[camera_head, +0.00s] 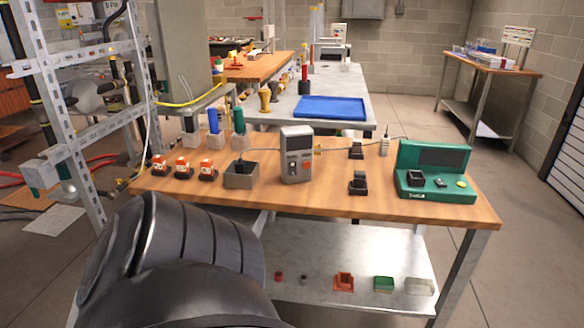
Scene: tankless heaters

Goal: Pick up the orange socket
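An orange-red block-like piece (343,282) with a notched top sits on the lower metal shelf of the near table; it may be the orange socket, but its shape is too small to be sure. Several small orange, white and black pieces, including one at the far left (159,165) and one nearer the middle (207,171), stand in a row on the table's left side. Neither gripper is in view. A large dark grey link of my arm fills the bottom left and covers the table's front left part.
On the wooden table (320,206) stand a grey open box (241,175), a grey meter (297,155), black holders (358,183) and a green tester (434,171). The lower shelf (330,262) also holds a green box (383,284) and a clear tray (419,287). A metal rack is at left.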

